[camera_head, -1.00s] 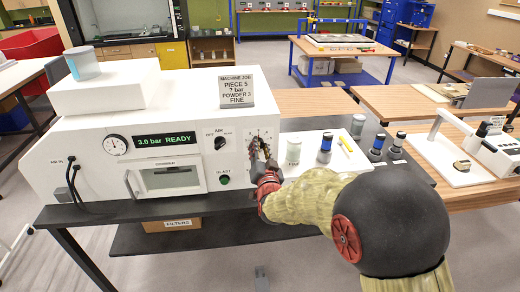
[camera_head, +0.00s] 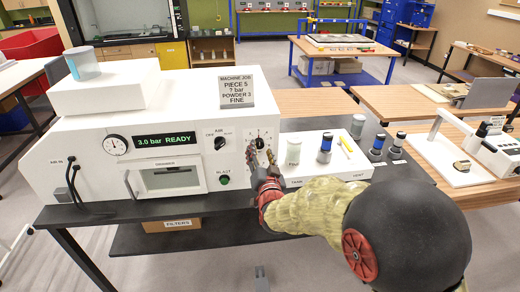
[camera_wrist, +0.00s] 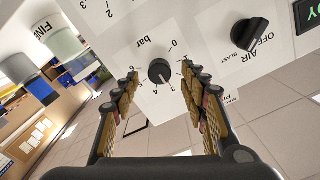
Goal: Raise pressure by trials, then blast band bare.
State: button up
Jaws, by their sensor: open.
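The white blasting machine (camera_head: 140,115) stands on the dark bench. Its display (camera_head: 166,140) reads "3.0 bar READY", beside a round gauge (camera_head: 115,145). The black pressure knob (camera_wrist: 160,72) sits on a bar scale from 0 to 6; its white pointer is near 3. My gripper (camera_head: 262,158) is open before this dial. In the wrist view its fingers stand apart on either side of the knob, with nothing between them. The air knob (camera_head: 220,142) and green BLAST button (camera_head: 224,180) are left of the dial. The chamber window (camera_head: 170,177) shows no clear contents.
A job card (camera_head: 236,91) on top reads piece 5, "? bar", powder 3, fine. A white board (camera_head: 335,155) on the right holds a pale jar (camera_head: 294,149) and a blue-banded jar (camera_head: 325,147). More jars (camera_head: 377,147) stand beyond it. The bench front is clear.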

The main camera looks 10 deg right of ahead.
jog(key=s, duration=0.9)
jog(key=shift+s+a, duration=0.15)
jog(key=shift+s, duration=0.05)
jog(key=shift+c, duration=0.8)
grip_shut()
dwell(0.6)
dwell(1.3)
